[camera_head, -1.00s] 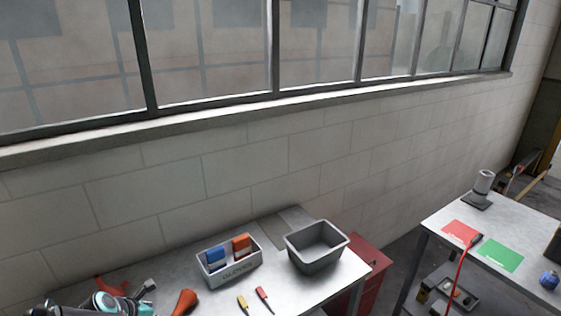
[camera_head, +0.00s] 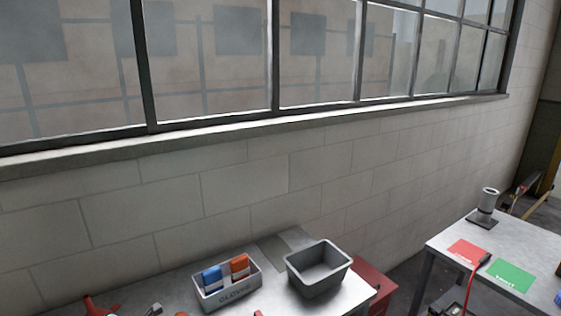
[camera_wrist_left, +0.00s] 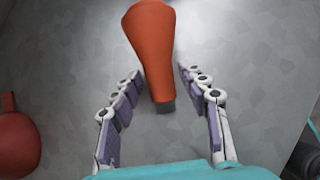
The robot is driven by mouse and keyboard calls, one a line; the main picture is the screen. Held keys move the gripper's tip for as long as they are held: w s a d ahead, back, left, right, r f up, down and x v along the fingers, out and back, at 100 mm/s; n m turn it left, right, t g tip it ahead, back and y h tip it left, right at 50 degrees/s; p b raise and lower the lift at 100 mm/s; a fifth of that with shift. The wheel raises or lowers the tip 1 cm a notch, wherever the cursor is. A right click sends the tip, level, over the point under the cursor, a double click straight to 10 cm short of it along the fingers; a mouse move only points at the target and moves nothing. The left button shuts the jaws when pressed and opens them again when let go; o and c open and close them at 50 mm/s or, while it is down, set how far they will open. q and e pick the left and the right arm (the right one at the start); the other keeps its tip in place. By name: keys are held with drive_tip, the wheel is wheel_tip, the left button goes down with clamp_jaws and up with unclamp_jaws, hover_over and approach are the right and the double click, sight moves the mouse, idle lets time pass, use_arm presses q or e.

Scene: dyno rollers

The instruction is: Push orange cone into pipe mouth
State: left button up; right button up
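The orange cone (camera_wrist_left: 150,45) lies on a grey surface in the left wrist view, its wide end at the top edge and its narrow dark tip pointing toward my palm. My left gripper (camera_wrist_left: 160,74) is open, with one finger on each side of the cone's narrow part and visible gaps beside it. I cannot tell how high the fingers are above the surface. A grey upright pipe (camera_head: 487,205) on a dark base stands on the right table in the head view, its open mouth facing up. My right gripper is not in view.
A glove box (camera_head: 228,288) with blue and orange items and an empty grey bin (camera_head: 318,270) stand on the near bench. The right table has red (camera_head: 467,252) and green (camera_head: 510,275) mats. A red object (camera_wrist_left: 18,140) lies left of the cone.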

use_arm(q)
clamp_jaws()
drive_tip(key=shift+r+p, duration=2.3)
drive_tip(key=shift+r, duration=0.75)
drive_tip(key=shift+w+a, duration=0.1)
